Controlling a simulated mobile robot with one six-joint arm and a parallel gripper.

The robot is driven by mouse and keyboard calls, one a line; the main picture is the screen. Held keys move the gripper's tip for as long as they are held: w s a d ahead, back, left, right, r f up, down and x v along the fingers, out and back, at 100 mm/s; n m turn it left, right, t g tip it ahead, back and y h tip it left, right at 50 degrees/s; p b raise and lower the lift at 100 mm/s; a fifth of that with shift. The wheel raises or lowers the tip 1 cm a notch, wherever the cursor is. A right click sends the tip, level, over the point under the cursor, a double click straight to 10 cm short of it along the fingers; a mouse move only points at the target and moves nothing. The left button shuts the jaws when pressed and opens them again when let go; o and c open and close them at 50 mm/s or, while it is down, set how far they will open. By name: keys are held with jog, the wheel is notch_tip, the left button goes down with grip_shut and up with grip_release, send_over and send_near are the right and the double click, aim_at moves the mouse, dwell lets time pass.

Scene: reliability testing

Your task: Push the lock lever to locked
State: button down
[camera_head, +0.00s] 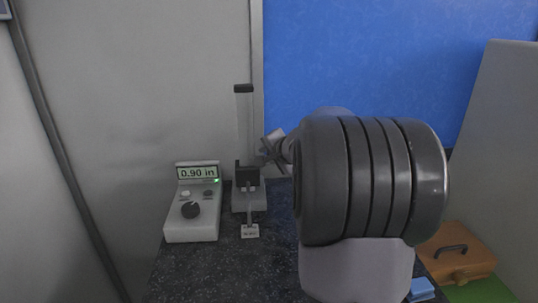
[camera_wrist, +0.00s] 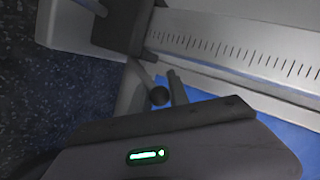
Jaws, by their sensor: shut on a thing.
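The height gauge stands on the dark speckled bench, with an upright scale column (camera_head: 244,125) and a dark slider (camera_head: 247,176) low on it. The slider and ruled scale (camera_wrist: 235,50) fill the upper part of the wrist view. The lock lever appears to be the short rod with a round dark end (camera_wrist: 158,96) beside the slider. My gripper (camera_head: 272,148) is at the right of the column, partly hidden by my arm. It is shut on what appears to be the lever; the contact is hard to make out. I cannot tell the lever's lock position.
A grey readout box (camera_head: 192,212) with a dark knob shows 0.90 in, left of the gauge. A small label plate (camera_head: 250,231) is in front. A brown case (camera_head: 458,255) and a blue block (camera_head: 421,289) are at the lower right. A blue panel (camera_head: 380,50) stands behind.

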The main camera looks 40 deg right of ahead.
jog(key=shift+w+a, duration=0.1)
jog(key=c, duration=1.5)
grip_release()
jog(key=shift+o, duration=1.2)
jog(key=shift+w+a, duration=0.1)
jog(key=shift+a, duration=0.1)
jog(key=shift+d, duration=0.1)
jog(key=p+v, duration=0.2)
jog(key=v, duration=1.5)
jog(key=shift+s+r, duration=0.2)
jog(key=shift+s, duration=0.05)
